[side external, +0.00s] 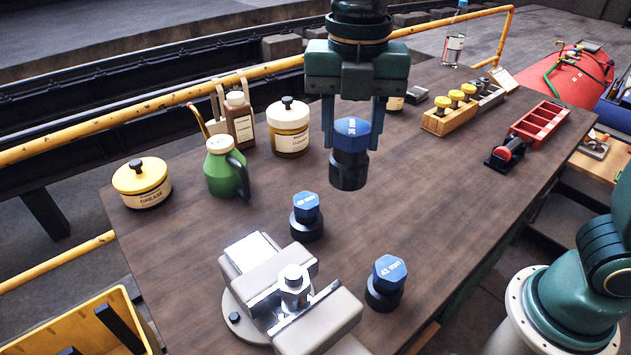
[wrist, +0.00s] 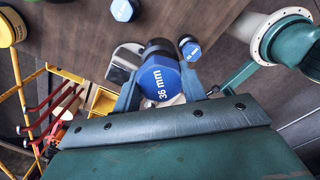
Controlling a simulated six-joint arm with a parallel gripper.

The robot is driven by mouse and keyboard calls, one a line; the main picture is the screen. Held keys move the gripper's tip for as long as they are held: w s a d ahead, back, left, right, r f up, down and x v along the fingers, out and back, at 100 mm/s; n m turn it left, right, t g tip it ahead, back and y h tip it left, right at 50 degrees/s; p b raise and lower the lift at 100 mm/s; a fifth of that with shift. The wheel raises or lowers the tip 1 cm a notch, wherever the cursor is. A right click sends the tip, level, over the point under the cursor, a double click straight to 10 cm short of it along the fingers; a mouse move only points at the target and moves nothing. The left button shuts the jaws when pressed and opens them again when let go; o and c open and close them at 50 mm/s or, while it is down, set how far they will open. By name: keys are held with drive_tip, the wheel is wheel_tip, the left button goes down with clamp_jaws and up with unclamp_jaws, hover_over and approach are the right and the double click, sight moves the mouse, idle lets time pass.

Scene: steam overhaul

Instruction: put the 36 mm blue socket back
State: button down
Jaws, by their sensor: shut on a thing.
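My gripper (side external: 352,146) is shut on the 36 mm blue socket (side external: 351,133), which has a blue hex top over a dark round body. It hangs upright above the table, apart from everything below. In the wrist view the socket's blue face (wrist: 160,80) reads "36 mm" between the two fingers. A smaller blue-topped socket (side external: 306,206) stands on the table behind the vise, its label too small to read. A 41 mm blue socket (side external: 388,272) stands right of the vise. No marked place for the 36 mm socket can be made out.
A grey vise (side external: 265,270) holding a hex-headed metal piece (side external: 293,280) stands at the front. A grease tin (side external: 142,180), green jug (side external: 224,168), brown bottle (side external: 239,118) and cream tin (side external: 289,130) line the left. A red tray (side external: 540,122) lies right. The table's middle is clear.

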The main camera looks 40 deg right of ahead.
drive_tip(key=shift+f, duration=9.95)
drive_tip(key=shift+f, duration=0.1)
drive_tip(key=c, duration=0.8)
unclamp_jaws()
drive_tip(key=shift+f, duration=0.1)
wheel_tip(320, 180, up, 12)
drive_tip(key=shift+r, duration=0.2)
